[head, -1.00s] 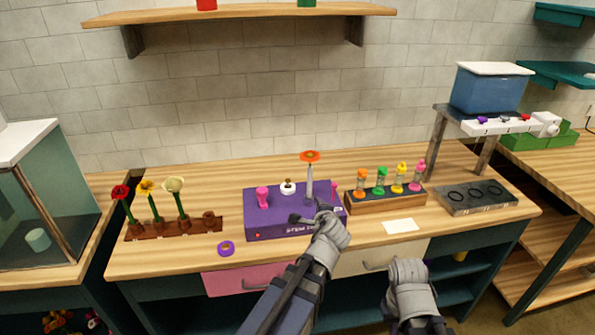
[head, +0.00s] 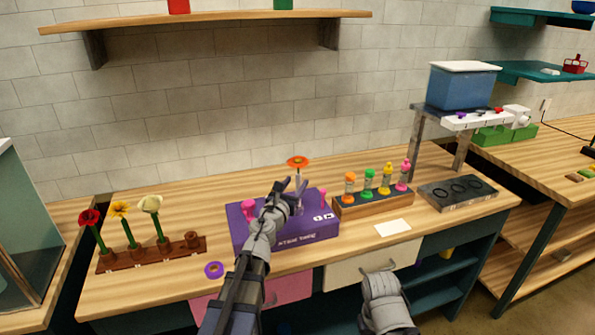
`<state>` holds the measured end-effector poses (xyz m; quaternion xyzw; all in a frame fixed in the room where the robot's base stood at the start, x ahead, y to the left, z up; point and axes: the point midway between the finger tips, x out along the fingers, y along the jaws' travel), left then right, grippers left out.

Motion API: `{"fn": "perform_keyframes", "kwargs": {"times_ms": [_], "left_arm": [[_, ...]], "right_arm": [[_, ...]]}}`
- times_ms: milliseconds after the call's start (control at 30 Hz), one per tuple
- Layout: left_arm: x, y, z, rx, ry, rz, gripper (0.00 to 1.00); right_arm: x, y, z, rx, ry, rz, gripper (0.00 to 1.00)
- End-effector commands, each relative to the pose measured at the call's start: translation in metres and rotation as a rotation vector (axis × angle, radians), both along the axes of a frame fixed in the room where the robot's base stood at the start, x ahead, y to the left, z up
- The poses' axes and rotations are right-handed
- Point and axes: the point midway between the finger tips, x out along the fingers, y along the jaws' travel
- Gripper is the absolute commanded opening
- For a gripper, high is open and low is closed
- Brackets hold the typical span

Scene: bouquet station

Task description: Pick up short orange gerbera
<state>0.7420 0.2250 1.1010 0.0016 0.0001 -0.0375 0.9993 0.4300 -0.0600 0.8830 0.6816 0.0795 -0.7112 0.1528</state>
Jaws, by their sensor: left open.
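The short orange gerbera (head: 298,162) stands upright above the purple box (head: 320,231), its stem rising from the box's right part. My left gripper (head: 291,185) is open, its fingers pointing up just in front of and slightly left of the stem. The fingers overlap the lower stem in the picture; I cannot tell whether they touch it. My right arm (head: 382,298) shows at the bottom right, in front of the table; its fingertips cannot be made out.
Pink knobs (head: 249,208) stand on the purple box. A brown rack (head: 150,255) with red, yellow and cream flowers is left. A wooden holder (head: 372,205) with several coloured bottles is right. A purple ring (head: 214,270) and a white card (head: 393,227) lie on the table.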

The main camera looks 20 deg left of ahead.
Motion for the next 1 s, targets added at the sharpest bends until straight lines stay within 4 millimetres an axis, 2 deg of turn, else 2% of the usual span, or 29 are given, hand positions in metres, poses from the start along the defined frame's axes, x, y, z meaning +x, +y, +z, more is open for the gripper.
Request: {"fn": "perform_keyframes", "kwargs": {"times_ms": [33,267,600,867,1000], "left_arm": [[0.008,0.000,0.000,-0.001,0.000,0.000,0.54],[0.013,-0.001,-0.001,-0.002,0.000,0.001,0.54],[0.058,-0.005,-0.004,-0.003,0.000,0.000,0.54],[0.059,-0.005,-0.004,-0.003,0.000,0.001,0.54],[0.059,-0.005,-0.004,-0.003,0.000,0.001,0.38]], "right_arm": [[0.000,0.000,0.000,0.000,0.000,0.000,0.00],[0.000,0.000,-0.001,0.000,0.000,0.000,0.00],[0.000,0.000,-0.004,0.000,0.000,0.000,0.00],[0.000,0.000,-0.004,0.000,0.000,0.000,0.00],[0.000,0.000,-0.004,0.000,0.000,0.000,0.00]]}}
